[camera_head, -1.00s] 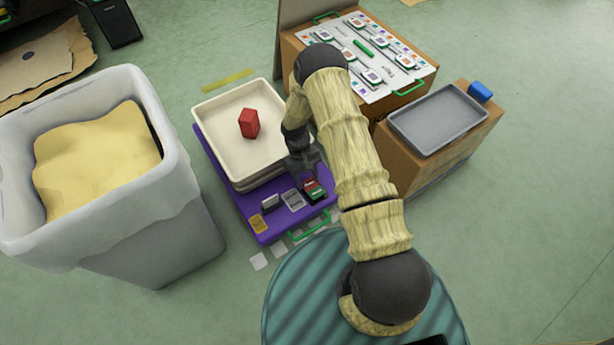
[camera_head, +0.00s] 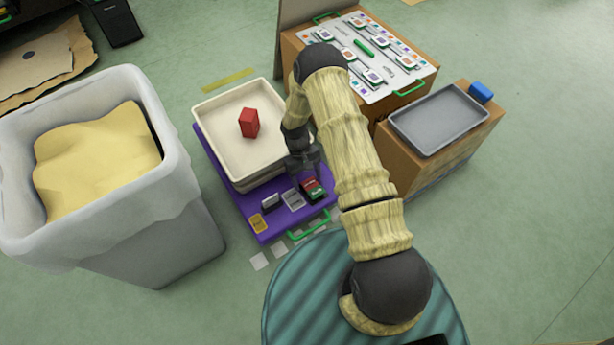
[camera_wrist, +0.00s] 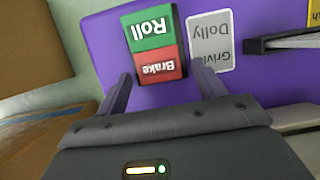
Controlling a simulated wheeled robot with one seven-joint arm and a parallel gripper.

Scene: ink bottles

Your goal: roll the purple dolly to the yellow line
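The purple dolly (camera_head: 240,207) stands on the floor, with a green handle (camera_head: 310,230) at its near edge. The yellow line (camera_head: 227,80) is a short strip on the floor beyond the dolly's far end. A switch (camera_head: 314,189) on the dolly's near deck has a green "Roll" half (camera_wrist: 152,30) and a red "Brake" half (camera_wrist: 157,69) in the wrist view. My gripper (camera_head: 303,167) is over the deck by this switch. In the wrist view my gripper (camera_wrist: 163,88) is open, its fingers to either side of the red half. Contact cannot be told.
A cream tray (camera_head: 208,112) with a red block (camera_head: 249,123) sits on the dolly. A lined bin (camera_head: 150,235) stands close left. A box with a labelled panel (camera_head: 345,45) and a box with a grey tray (camera_head: 440,147) stand right. Floor around the yellow line is clear.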

